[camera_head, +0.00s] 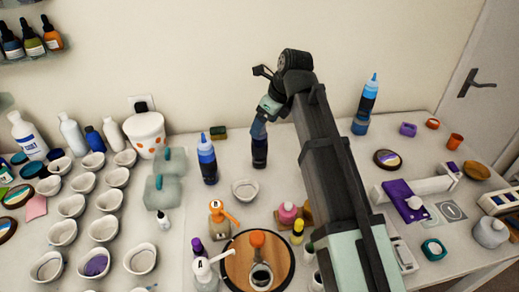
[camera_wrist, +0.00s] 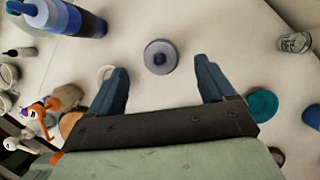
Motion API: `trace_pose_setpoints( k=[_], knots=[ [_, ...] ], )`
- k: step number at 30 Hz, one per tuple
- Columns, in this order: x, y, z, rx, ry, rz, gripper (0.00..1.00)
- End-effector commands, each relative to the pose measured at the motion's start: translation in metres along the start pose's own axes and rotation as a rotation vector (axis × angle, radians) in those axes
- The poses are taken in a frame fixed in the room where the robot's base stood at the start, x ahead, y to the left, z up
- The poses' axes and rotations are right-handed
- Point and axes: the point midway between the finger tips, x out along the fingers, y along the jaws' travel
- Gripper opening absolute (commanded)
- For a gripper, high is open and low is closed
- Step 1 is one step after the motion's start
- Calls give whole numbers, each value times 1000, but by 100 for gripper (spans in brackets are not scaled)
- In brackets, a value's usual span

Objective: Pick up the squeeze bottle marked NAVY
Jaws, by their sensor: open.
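My gripper (camera_head: 260,124) is above a dark navy bottle (camera_head: 260,153) that stands upright on the table near the wall; the fingers hide its upper part. In the wrist view my gripper (camera_wrist: 160,66) is open, with one finger on each side of a round grey top with a dark centre (camera_wrist: 161,57), apparently that bottle from above. Neither finger visibly touches it. A blue squeeze bottle (camera_head: 207,160) stands to its left, also in the wrist view (camera_wrist: 72,18). Another blue bottle (camera_head: 366,103) stands to the right of my arm. I cannot read any label.
A white bowl (camera_head: 245,190) sits just in front of the dark bottle. An orange-topped pump bottle (camera_head: 220,225) and a round wooden board (camera_head: 240,262) are nearer. Several cups fill the left. A teal round object (camera_wrist: 262,105) lies beside one finger.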

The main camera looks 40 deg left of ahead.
Motion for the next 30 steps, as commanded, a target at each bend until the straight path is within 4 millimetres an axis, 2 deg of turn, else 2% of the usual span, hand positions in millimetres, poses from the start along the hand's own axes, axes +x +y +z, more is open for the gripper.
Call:
trace_pose_setpoints(
  k=[5,15,22,23,30],
  knots=[
    [11,0,1,0,2,2,83],
    [49,-1,2,0,1,1,83],
    [52,-2,2,0,0,0,83],
    [52,-2,2,0,0,0,82],
    [51,-2,2,0,0,0,59]
  ],
)
